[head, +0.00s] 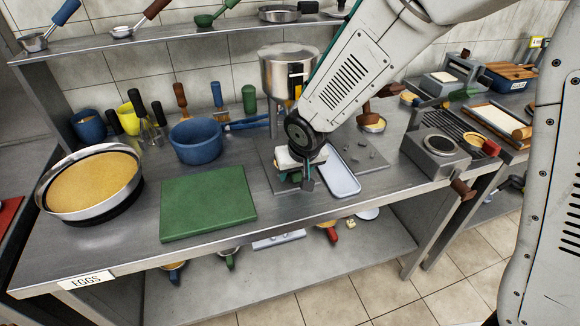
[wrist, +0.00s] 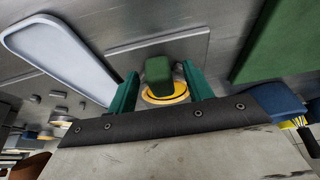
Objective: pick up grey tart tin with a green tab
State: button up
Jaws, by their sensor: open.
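My gripper (head: 297,178) is low over the steel table, beside the white tray's near end. In the wrist view its two teal fingers (wrist: 160,72) stand apart. A green tab (wrist: 158,70) shows between them in the picture, with a gap on each side. Behind the tab is the round tart tin (wrist: 166,93) with a yellow filling; its grey side is mostly hidden. I cannot tell how deep the tab sits between the fingers. In the head view the gripper hides most of the tin.
A pale tray (head: 342,172) lies just right of the gripper. A green board (head: 208,203) is to the left, with a blue pot (head: 196,141) behind it. A steel hopper (head: 287,72) stands behind the gripper. A large round pan (head: 93,183) is at far left.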

grip_shut()
jog(key=shift+r, duration=0.1)
